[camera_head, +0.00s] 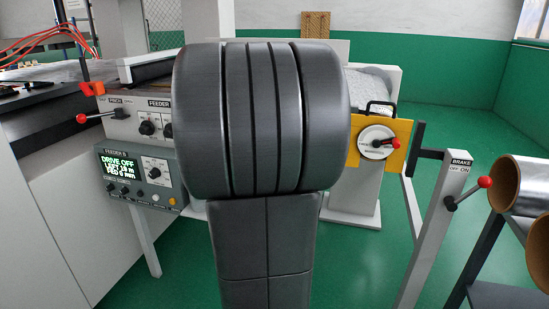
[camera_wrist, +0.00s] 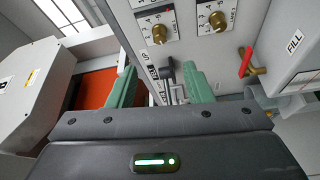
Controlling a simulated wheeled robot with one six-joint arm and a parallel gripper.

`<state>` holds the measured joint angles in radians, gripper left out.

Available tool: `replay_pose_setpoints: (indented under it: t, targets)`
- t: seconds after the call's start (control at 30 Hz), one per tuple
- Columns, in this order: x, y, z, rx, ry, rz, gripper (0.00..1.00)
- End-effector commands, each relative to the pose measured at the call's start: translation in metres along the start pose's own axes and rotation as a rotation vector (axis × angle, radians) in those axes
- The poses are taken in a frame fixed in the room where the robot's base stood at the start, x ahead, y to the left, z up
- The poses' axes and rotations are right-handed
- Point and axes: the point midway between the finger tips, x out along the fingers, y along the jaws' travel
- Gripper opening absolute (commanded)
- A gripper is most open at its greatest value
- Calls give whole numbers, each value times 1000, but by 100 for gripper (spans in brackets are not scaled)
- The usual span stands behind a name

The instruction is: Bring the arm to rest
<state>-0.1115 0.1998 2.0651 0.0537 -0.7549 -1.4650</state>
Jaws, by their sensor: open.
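My arm fills the middle of the head view as a large dark grey link and hides what is behind it. My gripper (camera_wrist: 162,88) shows in the wrist view with two green fingers apart. Nothing is held between them. Beyond the fingers is a light grey panel (camera_wrist: 158,55) with two brass-coloured knobs (camera_wrist: 216,21) and a dark lever (camera_wrist: 168,75) seen in the gap. I cannot tell how far the lever is from the fingertips. My gripper is not visible in the head view.
A feeder control box (camera_head: 140,178) with a lit display stands left. A yellow plate with a red-knobbed crank (camera_head: 380,143) is right of my arm. A brake post (camera_head: 437,220) and foil rolls (camera_head: 520,185) stand further right. Green floor (camera_head: 355,265) shows between.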

Motion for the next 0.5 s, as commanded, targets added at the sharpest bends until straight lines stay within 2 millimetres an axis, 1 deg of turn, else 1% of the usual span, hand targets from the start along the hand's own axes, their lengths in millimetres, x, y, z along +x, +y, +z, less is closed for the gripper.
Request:
replay_pose_setpoints:
  t: [0.17,0.27,0.37,0.5]
  targets:
    - [1,0,0,0,0,0,46]
    - [7,0,0,0,0,0,46]
    - [18,0,0,0,0,-1,46]
    - [43,0,0,0,-1,-1,46]
